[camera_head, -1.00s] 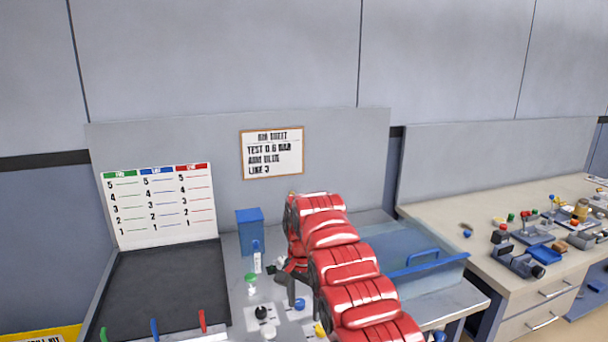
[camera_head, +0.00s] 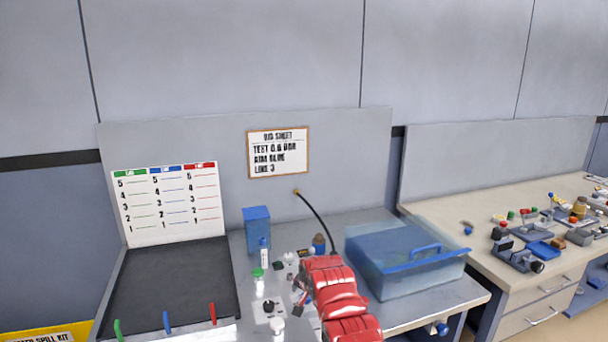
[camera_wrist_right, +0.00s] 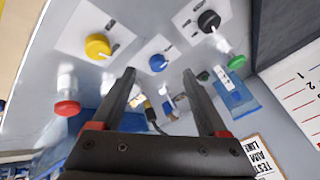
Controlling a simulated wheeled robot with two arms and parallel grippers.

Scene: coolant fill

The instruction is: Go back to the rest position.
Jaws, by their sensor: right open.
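My right arm's red links come in from the bottom middle of the head view. My right gripper (camera_head: 301,292) is small and partly hidden there, over the metal bench (camera_head: 245,318). In the right wrist view my right gripper (camera_wrist_right: 159,72) is open, with nothing between its two dark fingers. Beyond the fingers are a yellow knob (camera_wrist_right: 98,47), a blue knob (camera_wrist_right: 158,63) and a black knob (camera_wrist_right: 209,21) on white plates. A red cap (camera_wrist_right: 67,107) is at the left and a green cap (camera_wrist_right: 236,62) at the right. My left gripper is not in view.
A blue box (camera_head: 257,229) stands at the bench's back. A translucent blue bin (camera_head: 405,268) is right of my arm. A dark hose (camera_head: 320,216) hangs from the back panel. A dark mat (camera_head: 170,285) lies left, before a chart board (camera_head: 166,205). A cluttered second bench stands right.

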